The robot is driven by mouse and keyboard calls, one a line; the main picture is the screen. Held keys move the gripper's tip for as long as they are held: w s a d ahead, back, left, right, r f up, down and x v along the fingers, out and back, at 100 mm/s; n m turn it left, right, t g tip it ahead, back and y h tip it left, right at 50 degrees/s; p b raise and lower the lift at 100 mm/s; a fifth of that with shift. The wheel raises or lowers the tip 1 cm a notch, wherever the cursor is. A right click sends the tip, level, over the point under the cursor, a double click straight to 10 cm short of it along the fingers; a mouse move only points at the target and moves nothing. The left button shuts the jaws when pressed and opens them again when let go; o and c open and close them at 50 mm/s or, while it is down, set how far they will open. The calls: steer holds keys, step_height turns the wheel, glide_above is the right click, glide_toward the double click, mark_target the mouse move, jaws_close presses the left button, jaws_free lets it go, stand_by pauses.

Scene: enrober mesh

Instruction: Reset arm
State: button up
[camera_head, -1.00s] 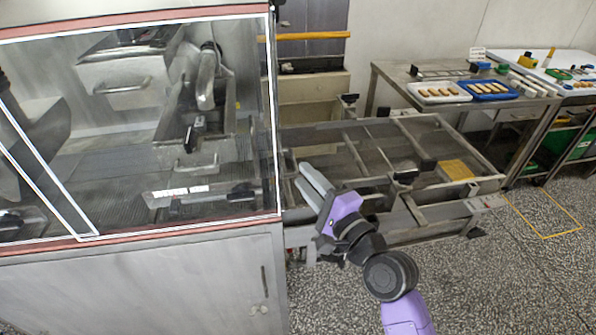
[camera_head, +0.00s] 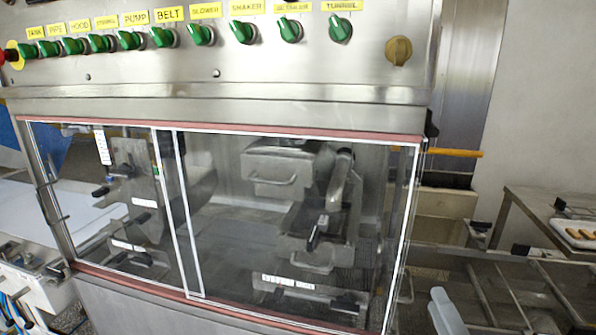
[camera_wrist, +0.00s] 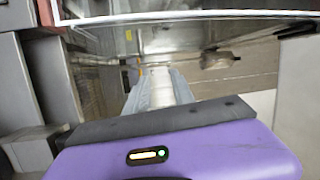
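My gripper shows only in part at the bottom right edge of the head view, where a pale grey finger (camera_head: 447,312) stands in front of the mesh frame, right of the enrober cabinet. In the wrist view, my gripper (camera_wrist: 160,88) has two grey fingers pointing away from its purple body, with a pale strip between them. No object is visible in its grasp. I cannot tell whether the fingers are apart or closed. The rest of the arm is out of the head view.
The enrober's glass front (camera_head: 300,215) fills the middle, its panels closed, under a panel of green knobs (camera_head: 290,30). A low metal frame (camera_head: 520,290) lies at the lower right. A steel table (camera_head: 540,215) with a tray (camera_head: 575,235) stands at far right.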

steer(key=s+a+f+n+g, duration=0.1)
steer(key=s+n, duration=0.4)
steer(key=s, duration=0.7)
steer(key=s+a+f+n+g, duration=0.2)
steer(key=s+f+n, duration=0.3)
steer(key=s, duration=0.8)
steer(key=s+a+f+n+g, duration=0.2)
steer(key=s+n, duration=0.4)
steer(key=s, duration=0.7)
step_height(320, 180, down, 2)
steer(key=shift+a+f, duration=0.1)
steer(key=shift+a, duration=0.6)
